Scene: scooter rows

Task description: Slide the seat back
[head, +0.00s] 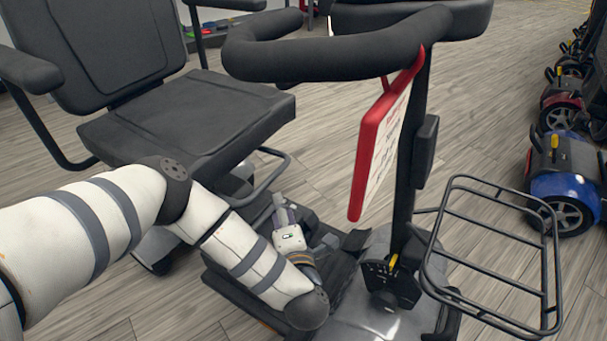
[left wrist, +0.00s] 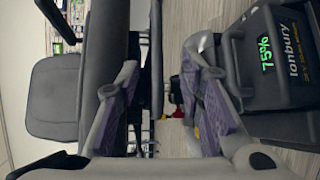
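The black padded seat (head: 190,112) of a mobility scooter, with its tall backrest (head: 100,45), stands at the left of the head view. My left arm reaches in front of it and down. My left gripper (head: 282,212) is low, below the seat's front edge and above the footwell. In the left wrist view the left gripper (left wrist: 160,75) has its two purple-padded fingers spread apart. A dark seat edge (left wrist: 105,45) runs beside the left finger. Small red and yellow parts show in the background between the fingers. I cannot tell any contact. My right gripper is not in view.
The black handlebar (head: 330,58), a red-edged sign (head: 383,145) and a wire basket (head: 495,255) stand in front of the seat. More scooters (head: 560,185) line the right side.

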